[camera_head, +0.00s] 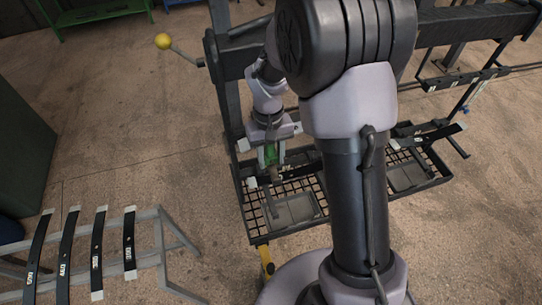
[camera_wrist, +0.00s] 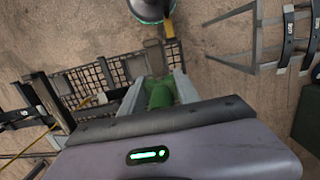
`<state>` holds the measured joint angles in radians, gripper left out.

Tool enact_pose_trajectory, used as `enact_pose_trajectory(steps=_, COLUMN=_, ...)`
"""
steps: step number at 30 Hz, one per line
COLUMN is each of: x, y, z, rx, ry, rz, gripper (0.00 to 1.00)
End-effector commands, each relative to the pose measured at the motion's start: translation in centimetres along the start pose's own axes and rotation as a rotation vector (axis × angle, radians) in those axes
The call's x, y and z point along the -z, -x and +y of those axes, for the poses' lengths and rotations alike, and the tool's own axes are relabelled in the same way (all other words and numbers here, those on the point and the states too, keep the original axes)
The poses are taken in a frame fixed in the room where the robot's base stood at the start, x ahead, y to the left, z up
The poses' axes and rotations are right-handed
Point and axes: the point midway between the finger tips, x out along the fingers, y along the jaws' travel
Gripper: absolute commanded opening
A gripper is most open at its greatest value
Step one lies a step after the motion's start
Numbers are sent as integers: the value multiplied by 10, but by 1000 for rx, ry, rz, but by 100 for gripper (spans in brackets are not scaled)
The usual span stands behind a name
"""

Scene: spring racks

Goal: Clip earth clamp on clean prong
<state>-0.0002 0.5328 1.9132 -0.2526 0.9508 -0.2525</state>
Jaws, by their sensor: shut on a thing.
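My gripper (camera_head: 270,158) hangs from my arm over the left part of a black mesh tray (camera_head: 247,219). It is shut on a green thing (camera_head: 271,154), which looks like the earth clamp. In the wrist view the green clamp (camera_wrist: 160,94) sits between the two grey fingers, above the mesh. Its jaw end is too small and partly hidden to make out. A thin grey bar (camera_head: 270,201) stands in the tray just below the gripper and may be a prong. I cannot tell which prong is clean or whether the clamp touches it.
A grey stand (camera_head: 172,230) with several black labelled leaf springs (camera_head: 97,246) is at the lower left. A dark frame (camera_head: 217,85) with a yellow-ball lever (camera_head: 163,41) rises behind the tray. My arm hides the tray's middle. Open floor lies to the left.

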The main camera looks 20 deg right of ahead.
Motion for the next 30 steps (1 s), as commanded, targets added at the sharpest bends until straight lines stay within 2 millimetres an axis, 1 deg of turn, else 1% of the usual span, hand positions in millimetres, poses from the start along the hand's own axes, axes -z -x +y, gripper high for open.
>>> enact_pose_trajectory(steps=7, x=1, y=-8, z=0, rx=0, ry=0, rz=0, gripper=0)
enact_pose_trajectory(steps=14, x=1, y=-8, z=0, rx=0, ry=0, rz=0, gripper=0)
enact_pose_trajectory(steps=15, x=1, y=-8, z=0, rx=0, ry=0, rz=0, gripper=42)
enact_pose_trajectory(steps=17, x=1, y=-8, z=0, rx=0, ry=0, rz=0, gripper=54)
enact_pose_trajectory(steps=18, x=1, y=-8, z=0, rx=0, ry=0, rz=0, gripper=62)
enact_pose_trajectory(steps=19, x=1, y=-8, z=0, rx=0, ry=0, rz=0, gripper=64)
enact_pose_trajectory(steps=27, x=1, y=-7, z=0, rx=0, ry=0, rz=0, gripper=64)
enact_pose_trajectory(steps=30, x=1, y=0, z=0, rx=0, ry=1, rz=2, gripper=64)
